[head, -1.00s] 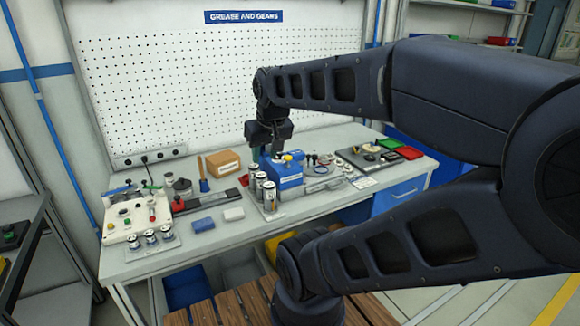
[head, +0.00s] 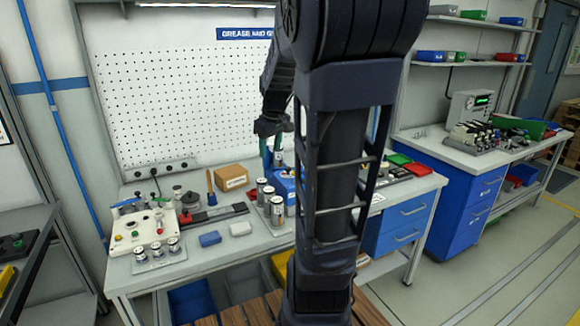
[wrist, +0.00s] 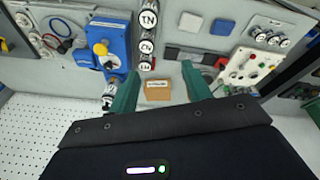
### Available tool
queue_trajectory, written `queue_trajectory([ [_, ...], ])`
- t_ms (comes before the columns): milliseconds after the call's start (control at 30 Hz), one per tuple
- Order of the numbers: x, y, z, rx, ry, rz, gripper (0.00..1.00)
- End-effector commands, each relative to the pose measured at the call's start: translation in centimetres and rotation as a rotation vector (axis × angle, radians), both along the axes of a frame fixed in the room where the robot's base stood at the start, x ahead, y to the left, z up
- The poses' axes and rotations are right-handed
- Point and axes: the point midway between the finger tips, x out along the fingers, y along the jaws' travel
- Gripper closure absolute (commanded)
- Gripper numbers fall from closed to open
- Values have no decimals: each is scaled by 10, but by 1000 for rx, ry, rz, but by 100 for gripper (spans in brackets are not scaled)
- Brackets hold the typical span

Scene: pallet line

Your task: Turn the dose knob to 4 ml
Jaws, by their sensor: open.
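A blue dispenser box (head: 284,188) stands on the workbench in the head view, partly hidden behind my arm. My gripper (head: 271,158) is above the bench beside the box. In the wrist view the gripper (wrist: 160,72) has its green fingers wide apart with nothing between them. The yellow knob lies left of both fingers, apart from them.
Several cans (head: 277,210) stand close in front of the blue box. A brown cardboard box (head: 231,177) is behind them to the left. A control panel (head: 140,229) is at the bench's left end. A pegboard (head: 180,95) rises behind.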

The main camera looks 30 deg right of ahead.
Motion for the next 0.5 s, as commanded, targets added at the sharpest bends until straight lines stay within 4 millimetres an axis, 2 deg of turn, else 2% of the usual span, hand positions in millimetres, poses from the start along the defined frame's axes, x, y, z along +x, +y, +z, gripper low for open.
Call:
queue_trajectory([
  [33,13,-11,-5,7,12,19,51],
  [200,52,-43,-19,30,26,120,51],
  [500,109,-115,-51,97,-1,289,51],
])
